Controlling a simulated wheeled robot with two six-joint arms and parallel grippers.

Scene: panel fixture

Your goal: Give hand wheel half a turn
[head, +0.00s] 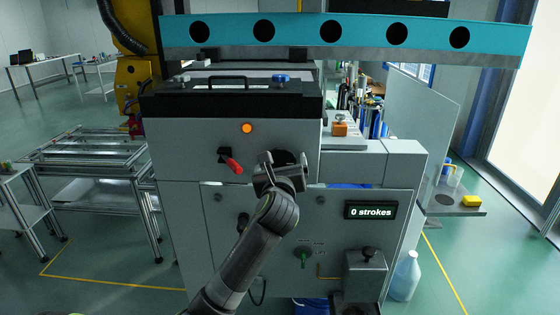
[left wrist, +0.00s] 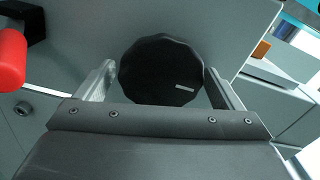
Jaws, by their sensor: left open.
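The hand wheel (left wrist: 160,68) is a black, scalloped round knob with a short pale mark near its right side in the left wrist view. In the head view the wheel (head: 287,157) is mostly hidden behind my left gripper (head: 283,180). My left gripper is open, and it also shows in the left wrist view (left wrist: 165,85). Its two fingers stand on either side of the wheel's lower part. I cannot tell whether they touch the rim. My right gripper is not in view.
A red-handled lever (head: 231,162) is close on the left of the wheel, below an orange lamp (head: 247,127). A display (head: 371,210) reading "0 strokes" and a green knob (head: 303,254) are lower right. A teal beam (head: 345,35) crosses above the grey machine.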

